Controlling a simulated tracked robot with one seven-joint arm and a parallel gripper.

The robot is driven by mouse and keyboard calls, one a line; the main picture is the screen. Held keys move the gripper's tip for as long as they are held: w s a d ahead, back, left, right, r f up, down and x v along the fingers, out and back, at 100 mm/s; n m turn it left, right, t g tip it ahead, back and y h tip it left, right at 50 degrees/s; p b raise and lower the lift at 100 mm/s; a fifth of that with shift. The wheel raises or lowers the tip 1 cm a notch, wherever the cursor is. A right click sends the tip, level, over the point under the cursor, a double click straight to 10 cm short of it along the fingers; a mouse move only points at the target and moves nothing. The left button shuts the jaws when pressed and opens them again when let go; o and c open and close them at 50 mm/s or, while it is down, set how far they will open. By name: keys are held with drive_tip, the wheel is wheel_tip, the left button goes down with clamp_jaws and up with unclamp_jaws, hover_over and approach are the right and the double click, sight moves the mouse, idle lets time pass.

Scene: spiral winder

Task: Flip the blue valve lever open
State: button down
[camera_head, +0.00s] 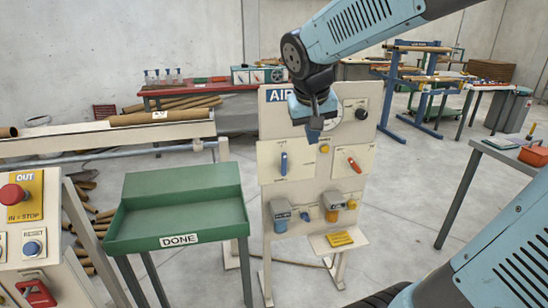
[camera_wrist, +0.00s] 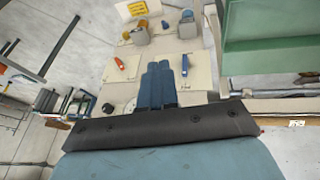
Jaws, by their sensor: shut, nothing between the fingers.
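The blue valve lever (camera_head: 284,163) stands upright on a cream plate on the left half of the air panel. In the wrist view the blue lever (camera_wrist: 185,65) shows just right of my fingertips. My gripper (camera_head: 314,134) is shut and empty, pointing down in front of the panel, above and to the right of the blue lever. In the wrist view the closed fingers (camera_wrist: 158,68) appear side by side. I cannot tell their exact distance from the panel; no contact with the lever is visible.
A red lever (camera_head: 354,164) sits tilted on the right plate, with a yellow knob (camera_head: 324,149) between the plates. A gauge (camera_head: 332,113) is partly hidden behind my gripper. Filter bowls (camera_head: 281,217) hang below. A green DONE tray (camera_head: 180,212) stands left of the panel.

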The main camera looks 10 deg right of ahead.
drive_tip(key=w+a+f+h, duration=0.1)
drive_tip(key=w+a+f, duration=0.2)
drive_tip(key=w, duration=0.5)
drive_tip(key=w+a+f+h, duration=0.1)
drive_tip(key=w+a+f, duration=0.3)
drive_tip(key=w, duration=0.4)
drive_tip(key=w+a+f+h, duration=0.1)
drive_tip(key=w+a+f, duration=0.2)
drive_tip(key=w+f, duration=0.2)
drive_tip(key=w, duration=0.2)
drive_tip(key=shift+w+a, duration=0.35)
drive_tip(key=shift+w, duration=0.05)
approach(284, 165)
drive_tip(key=w+a+f, duration=0.1)
drive_tip(key=f, duration=0.1)
drive_tip(key=w+a+f, duration=0.2)
drive_tip(key=shift+w, duration=0.15)
drive_tip(key=shift+d, duration=2.1)
drive_tip(key=shift+w+a, duration=0.1)
drive_tip(key=shift+a, duration=0.05)
